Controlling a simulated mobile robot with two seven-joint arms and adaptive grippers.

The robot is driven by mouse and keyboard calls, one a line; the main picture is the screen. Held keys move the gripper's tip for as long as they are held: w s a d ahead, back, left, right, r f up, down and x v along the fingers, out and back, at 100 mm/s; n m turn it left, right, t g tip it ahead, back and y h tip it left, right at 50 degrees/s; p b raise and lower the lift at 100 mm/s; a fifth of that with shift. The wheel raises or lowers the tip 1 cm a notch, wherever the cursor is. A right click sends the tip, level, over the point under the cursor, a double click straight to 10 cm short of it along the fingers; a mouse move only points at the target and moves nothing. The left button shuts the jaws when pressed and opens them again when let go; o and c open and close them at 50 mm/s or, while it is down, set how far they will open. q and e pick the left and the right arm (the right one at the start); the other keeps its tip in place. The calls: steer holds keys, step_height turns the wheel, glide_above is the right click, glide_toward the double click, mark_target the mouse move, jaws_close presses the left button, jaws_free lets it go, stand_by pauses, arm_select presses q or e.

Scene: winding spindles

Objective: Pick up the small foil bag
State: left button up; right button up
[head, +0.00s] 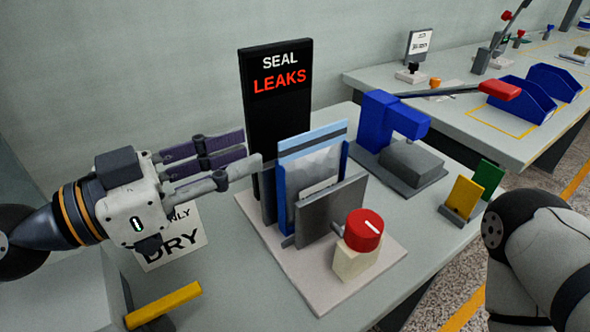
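A pale, silvery bag with a blue stripe along its top (316,160) stands upright in a blue-sided holder; it looks like the small foil bag. A grey metal plate in front hides its lower part. My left gripper (254,152) reaches in from the left, its fingertips just left of the bag's upper edge and seemingly apart from it. Its fingers overlap from this angle, so their opening is unclear. I see nothing held between them. My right arm shows at the lower right, but its gripper is out of view.
The holder's pale base (345,283) carries a red knob (363,230). A black "SEAL LEAKS" sign (278,95) rises behind. A blue press-like device (393,122) with a red-ended lever stands to the right. A "DRY" card (172,243) lies below my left gripper.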

mark_target(315, 130)
arm_select(q)
steer(key=x, duration=1.1)
steer(key=shift+s+d+p, duration=0.1)
steer(key=shift+d+p, duration=0.2)
steer(key=shift+d, duration=0.15)
steer(key=shift+a, duration=0.1)
jaws_close()
